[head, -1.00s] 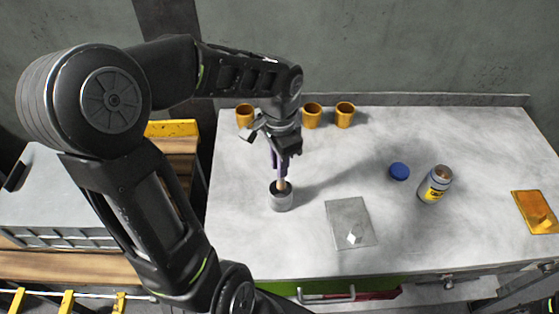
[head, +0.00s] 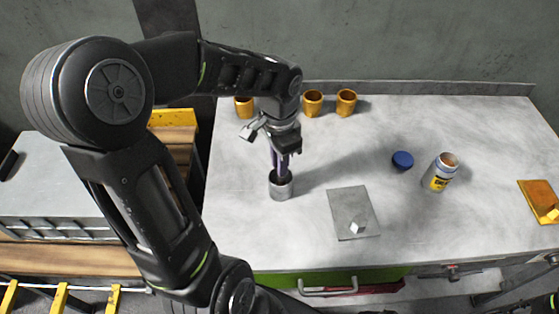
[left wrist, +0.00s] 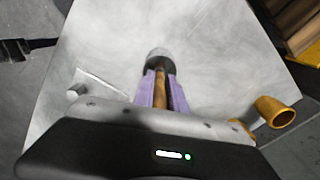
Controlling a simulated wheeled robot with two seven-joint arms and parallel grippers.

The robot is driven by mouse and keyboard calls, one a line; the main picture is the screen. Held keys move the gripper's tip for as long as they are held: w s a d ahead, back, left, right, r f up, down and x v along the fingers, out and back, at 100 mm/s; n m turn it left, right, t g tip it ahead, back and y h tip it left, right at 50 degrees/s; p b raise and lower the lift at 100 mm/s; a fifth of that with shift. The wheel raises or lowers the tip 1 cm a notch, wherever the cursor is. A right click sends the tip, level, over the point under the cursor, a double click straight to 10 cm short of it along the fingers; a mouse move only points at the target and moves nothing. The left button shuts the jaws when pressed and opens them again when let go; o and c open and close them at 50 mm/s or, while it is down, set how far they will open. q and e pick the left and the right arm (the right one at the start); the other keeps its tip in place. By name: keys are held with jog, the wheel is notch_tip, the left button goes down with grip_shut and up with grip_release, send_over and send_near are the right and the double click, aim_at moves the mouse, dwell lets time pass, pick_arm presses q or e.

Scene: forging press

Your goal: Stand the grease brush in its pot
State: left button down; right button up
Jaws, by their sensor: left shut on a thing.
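The grey cylindrical pot (head: 281,188) stands on the pale worktop, left of its middle. My left gripper (head: 280,166) is directly above it, purple fingers pointing down and shut on the grease brush. The wooden brush handle (left wrist: 160,86) shows between the fingers (left wrist: 162,88) in the left wrist view, with the pot (left wrist: 158,54) just beyond their tips. The brush's lower end is within the pot's mouth and hidden. The brush looks about upright. I cannot tell whether it touches the pot's floor. My right gripper is not in view.
Yellow cups (head: 346,103) line the worktop's back edge. A grey plate (head: 350,205) with a small white block (head: 357,228) lies right of the pot. Bare worktop surrounds the pot.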

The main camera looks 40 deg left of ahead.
pick_arm(q)
jog(key=c, duration=1.3)
grip_release()
notch_tip(320, 180, up, 8)
jog(key=shift+f, duration=0.1)
jog(key=shift+s, duration=0.1)
dwell(0.5)
